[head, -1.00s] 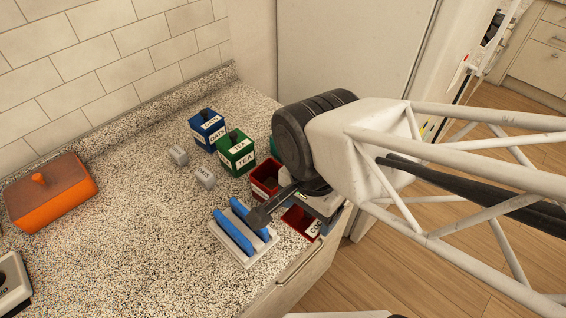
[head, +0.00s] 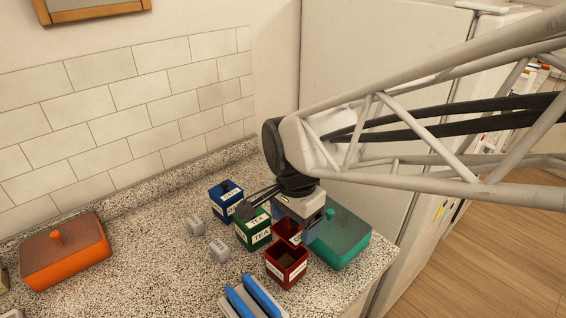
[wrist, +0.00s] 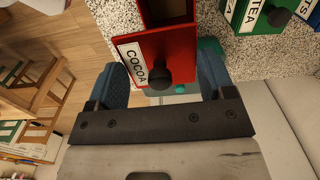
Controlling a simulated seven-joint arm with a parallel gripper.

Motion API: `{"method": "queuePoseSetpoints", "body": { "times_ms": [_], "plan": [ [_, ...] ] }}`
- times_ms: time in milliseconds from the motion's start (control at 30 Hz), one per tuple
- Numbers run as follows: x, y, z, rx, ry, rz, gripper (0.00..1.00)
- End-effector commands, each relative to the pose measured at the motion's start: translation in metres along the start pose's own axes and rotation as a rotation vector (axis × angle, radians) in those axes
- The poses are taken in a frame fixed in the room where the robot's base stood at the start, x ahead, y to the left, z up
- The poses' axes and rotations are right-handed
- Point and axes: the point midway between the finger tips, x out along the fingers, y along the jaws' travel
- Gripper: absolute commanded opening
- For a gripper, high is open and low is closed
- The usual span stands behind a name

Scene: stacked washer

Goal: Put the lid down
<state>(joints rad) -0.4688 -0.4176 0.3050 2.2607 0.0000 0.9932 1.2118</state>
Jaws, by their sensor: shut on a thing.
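A red lid labelled COCOA, with a dark round knob (wrist: 158,76), is between the fingers of my gripper (wrist: 163,84) in the wrist view. In the head view the red lid (head: 285,230) shows partly, and my gripper (head: 295,228) is shut on it just behind the open red canister. The red cocoa canister (head: 286,265) stands open on the counter with its label to the front. Its open inside (wrist: 167,9) shows at the top of the wrist view. Whether lid and canister touch cannot be told.
The green TEA canister (head: 256,236) and blue OATS canister (head: 225,208) stand left of my gripper. A teal lidded box (head: 343,240) is close on the right. Two small grey blocks (head: 219,250), a blue-handled item (head: 262,294) and an orange dish (head: 62,258) share the counter (head: 160,265).

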Motion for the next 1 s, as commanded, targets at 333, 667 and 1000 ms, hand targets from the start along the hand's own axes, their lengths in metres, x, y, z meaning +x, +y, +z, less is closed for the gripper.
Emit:
{"method": "queuePoseSetpoints", "body": {
  "times_ms": [333, 667, 1000],
  "plan": [
    [0.004, -0.057, -0.03, 0.011, -0.001, 0.002, 0.53],
    [0.013, -0.11, -0.06, 0.023, -0.001, 0.002, 0.53],
    [0.03, -0.162, -0.092, 0.033, -0.001, 0.002, 0.53]
  ]
}}
